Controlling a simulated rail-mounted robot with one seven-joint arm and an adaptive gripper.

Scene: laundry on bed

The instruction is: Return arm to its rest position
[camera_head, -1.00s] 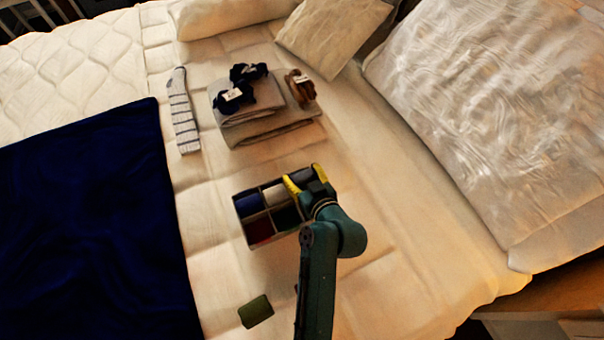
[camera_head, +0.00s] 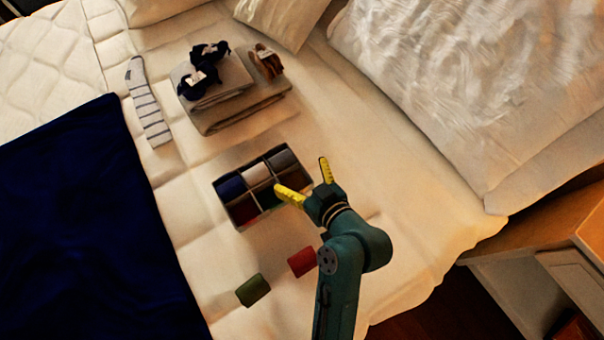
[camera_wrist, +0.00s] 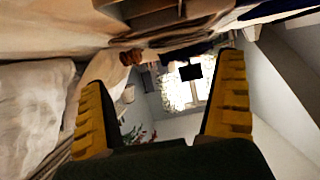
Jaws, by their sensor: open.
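My gripper (camera_head: 307,182) has yellow fingers spread wide apart with nothing between them. In the head view it is just right of and above the divided box (camera_head: 238,210), with one finger overlapping the box's lower right side in the picture. In the wrist view the open fingers (camera_wrist: 163,112) frame a tilted view across the room toward a bright window. My green arm comes in from the bottom of the head view.
A green roll (camera_head: 253,290) and a red roll (camera_head: 302,262) lie on the bed below the box. Folded grey cloths (camera_head: 240,110) carry dark and brown bundles. A striped sock (camera_head: 148,105), a navy blanket (camera_head: 85,225) and pillows surround them. A wooden nightstand (camera_head: 535,235) is at right.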

